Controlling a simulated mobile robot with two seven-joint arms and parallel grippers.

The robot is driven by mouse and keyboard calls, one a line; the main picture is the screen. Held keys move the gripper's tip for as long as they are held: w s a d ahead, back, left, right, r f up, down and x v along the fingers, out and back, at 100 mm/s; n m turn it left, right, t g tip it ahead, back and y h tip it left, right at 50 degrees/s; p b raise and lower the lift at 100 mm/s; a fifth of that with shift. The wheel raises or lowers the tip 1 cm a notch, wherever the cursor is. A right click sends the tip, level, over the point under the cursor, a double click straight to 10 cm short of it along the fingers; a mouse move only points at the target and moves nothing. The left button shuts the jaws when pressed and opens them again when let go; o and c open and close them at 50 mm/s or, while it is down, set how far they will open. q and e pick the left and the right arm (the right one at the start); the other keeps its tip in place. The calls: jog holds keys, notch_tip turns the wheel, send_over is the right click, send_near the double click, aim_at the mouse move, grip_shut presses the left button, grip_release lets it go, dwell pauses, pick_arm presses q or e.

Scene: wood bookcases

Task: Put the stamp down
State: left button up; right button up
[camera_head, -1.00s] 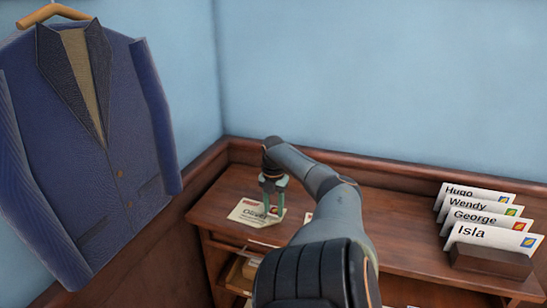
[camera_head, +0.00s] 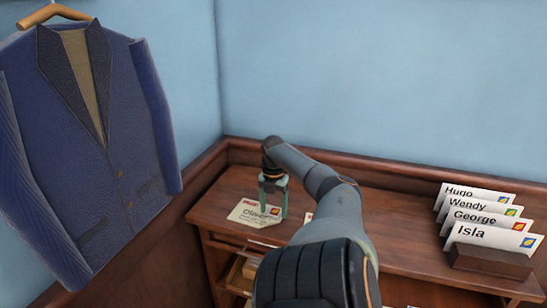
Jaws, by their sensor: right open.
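My right gripper (camera_head: 274,212) points down over the right end of a white envelope (camera_head: 249,214) marked "Oliver". The envelope lies flat on the wooden bookcase top (camera_head: 380,227). A small red and yellow patch that looks like a stamp (camera_head: 275,210) shows at the fingertips, on or just above the envelope's right corner. The gripper is open; I cannot tell whether its fingers touch the stamp or the paper. My left gripper is not in view.
Several envelopes (camera_head: 489,239) with names and stamps stand in a dark wood holder (camera_head: 490,260) at the right. A blue jacket (camera_head: 92,150) hangs on the left wall. Open shelves are below the top.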

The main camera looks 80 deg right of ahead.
aim_at(274, 214)
notch_tip(274, 214, up, 12)
jog(key=p, duration=0.2)
jog(key=shift+p, duration=0.35)
jog(key=shift+f, duration=0.1)
